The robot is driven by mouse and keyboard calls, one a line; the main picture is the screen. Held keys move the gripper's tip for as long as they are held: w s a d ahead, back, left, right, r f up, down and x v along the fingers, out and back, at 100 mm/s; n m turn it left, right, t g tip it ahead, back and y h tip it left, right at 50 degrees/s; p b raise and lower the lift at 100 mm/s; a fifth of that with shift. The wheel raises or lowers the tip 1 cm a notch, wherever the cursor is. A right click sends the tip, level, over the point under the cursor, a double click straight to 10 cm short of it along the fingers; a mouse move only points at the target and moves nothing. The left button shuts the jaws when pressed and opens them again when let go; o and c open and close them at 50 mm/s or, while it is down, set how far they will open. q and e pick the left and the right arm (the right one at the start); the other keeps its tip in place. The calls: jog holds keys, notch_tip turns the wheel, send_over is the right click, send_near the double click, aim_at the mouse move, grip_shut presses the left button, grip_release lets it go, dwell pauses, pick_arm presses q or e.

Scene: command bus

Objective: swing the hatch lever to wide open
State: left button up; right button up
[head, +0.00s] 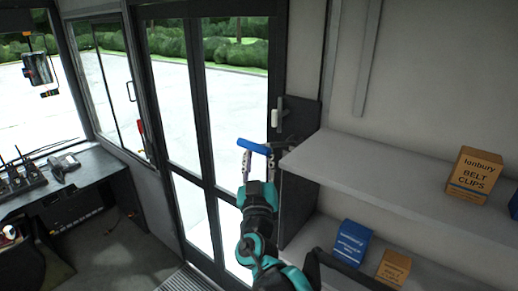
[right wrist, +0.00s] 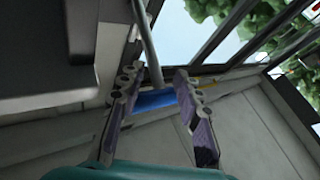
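The hatch lever (head: 254,146) has a blue bar-shaped grip, beside the glazed door and left of the upper shelf's corner. In the right wrist view the blue grip (right wrist: 153,100) shows at the end of a grey rod. My right gripper (head: 257,156) is open, with its fingers spread near the two ends of the grip. The right wrist view shows the fingers (right wrist: 155,88) on either side of the blue grip; whether they touch it I cannot tell. The lever's pivot is not clearly visible. My left gripper is not in view.
The shelf unit (head: 375,162) stands close on the right, its corner near my right gripper. It holds a belt clips box (head: 474,174) and other boxes. The glazed door (head: 205,110) is behind the gripper. A desk (head: 60,190) with radios is at left.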

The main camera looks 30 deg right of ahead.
jog(key=v, duration=0.9)
jog(key=shift+s, duration=0.25)
jog(key=shift+a+f, duration=0.1)
jog(key=shift+f, duration=0.05)
